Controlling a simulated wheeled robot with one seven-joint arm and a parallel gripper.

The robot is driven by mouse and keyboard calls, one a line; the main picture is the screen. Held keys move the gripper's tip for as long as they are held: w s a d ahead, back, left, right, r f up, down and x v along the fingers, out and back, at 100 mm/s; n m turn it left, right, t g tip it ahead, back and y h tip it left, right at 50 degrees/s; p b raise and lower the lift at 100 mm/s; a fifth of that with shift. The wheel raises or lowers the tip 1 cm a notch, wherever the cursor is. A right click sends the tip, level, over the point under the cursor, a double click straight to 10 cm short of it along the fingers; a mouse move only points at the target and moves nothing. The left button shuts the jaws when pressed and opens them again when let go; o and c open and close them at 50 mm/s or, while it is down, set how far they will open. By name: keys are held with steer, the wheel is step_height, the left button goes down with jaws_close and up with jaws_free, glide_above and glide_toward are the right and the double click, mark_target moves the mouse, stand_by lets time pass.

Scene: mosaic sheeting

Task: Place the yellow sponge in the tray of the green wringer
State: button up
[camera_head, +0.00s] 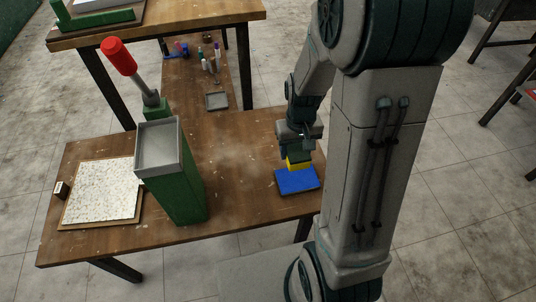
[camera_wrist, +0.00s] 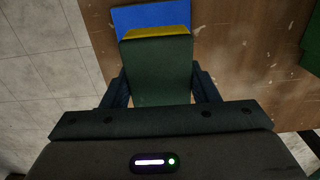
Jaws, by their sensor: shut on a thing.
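The yellow sponge (camera_head: 298,164) is between the fingers of my gripper (camera_head: 297,156), which is shut on it. In the wrist view the sponge shows a yellow edge (camera_wrist: 157,32) and a dark green face that fills the space between the fingers (camera_wrist: 160,85). It is over a flat blue pad (camera_head: 297,181); I cannot tell whether they touch. The green wringer (camera_head: 180,193) stands upright on the table, left of my gripper. Its grey tray (camera_head: 160,151) is on top and looks empty. Its lever with a red grip (camera_head: 118,56) leans up behind the tray.
A white mosaic sheet on a board (camera_head: 101,191) lies left of the wringer, with a small dark block (camera_head: 61,190) beside it. A small grey dish (camera_head: 217,101) and several bottles (camera_head: 211,63) are farther back. The wooden table (camera_head: 240,165) is clear between wringer and blue pad.

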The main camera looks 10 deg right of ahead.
steer(key=b, duration=0.2)
glide_above(274, 154)
step_height(274, 154, down, 6)
steer(key=shift+a+f, duration=0.1)
steer(key=shift+f, duration=2.05)
steer(key=shift+b, duration=0.3)
steer(key=shift+f, duration=0.2)
steer(key=o, duration=1)
steer(key=shift+c, duration=0.2)
steer(key=shift+r, duration=0.1)
